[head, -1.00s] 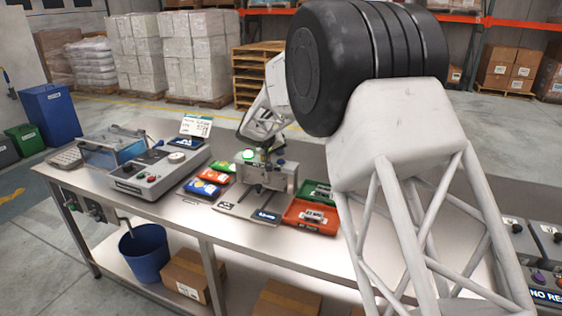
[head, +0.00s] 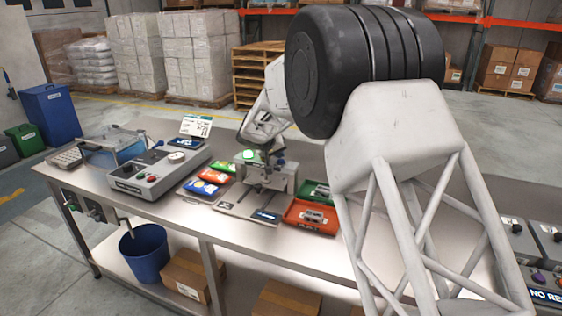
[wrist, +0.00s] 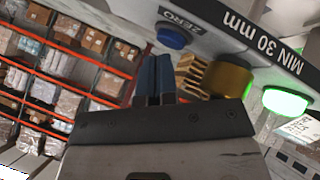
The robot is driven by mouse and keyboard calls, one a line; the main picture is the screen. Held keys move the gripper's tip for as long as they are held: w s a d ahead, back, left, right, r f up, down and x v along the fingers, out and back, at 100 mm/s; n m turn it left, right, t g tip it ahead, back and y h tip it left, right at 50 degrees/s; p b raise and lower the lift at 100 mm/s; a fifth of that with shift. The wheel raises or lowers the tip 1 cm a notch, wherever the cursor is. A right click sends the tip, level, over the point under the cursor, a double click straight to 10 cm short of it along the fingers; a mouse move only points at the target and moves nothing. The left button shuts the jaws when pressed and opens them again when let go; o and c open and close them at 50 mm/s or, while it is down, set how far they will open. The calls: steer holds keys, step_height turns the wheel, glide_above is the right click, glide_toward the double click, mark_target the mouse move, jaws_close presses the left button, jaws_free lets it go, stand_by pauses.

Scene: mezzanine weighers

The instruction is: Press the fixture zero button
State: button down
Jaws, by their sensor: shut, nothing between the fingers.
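The fixture (head: 280,182) stands on the metal bench in the head view. In the wrist view its zero button (wrist: 173,36) is a blue round button beside a ZERO label (wrist: 180,16), on a panel also marked MIN 30 mm. My gripper (wrist: 153,60) shows two blue fingers, shut together and empty. Their tips appear just below and left of the button in the picture, with a visible gap. In the head view my gripper is above the fixture, largely hidden by my own arm. I cannot tell the depth between fingertips and button.
A brass cylinder (wrist: 226,78) and a lit green lamp (wrist: 286,102) are on the fixture near my fingers. Red (head: 310,217) and green (head: 316,191) trays sit to its right. Coloured packets and a grey control unit (head: 150,180) are to its left.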

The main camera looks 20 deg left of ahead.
mark_target(280, 160)
steer(key=shift+s+d+f, duration=0.1)
steer(key=shift+d+f, duration=0.1)
steer(key=shift+f, duration=1.1)
stand_by(0.5)
steer(key=shift+r, duration=0.2)
steer(key=shift+d+r, duration=0.15)
steer(key=shift+r, duration=0.65)
steer(key=shift+w+r, duration=0.25)
steer(key=shift+r, duration=0.2)
steer(key=shift+s+a+r, duration=0.1)
steer(key=shift+a+r, duration=0.05)
steer(key=shift+r, duration=1.05)
steer(key=shift+a+r, duration=0.1)
steer(key=shift+r, duration=1.05)
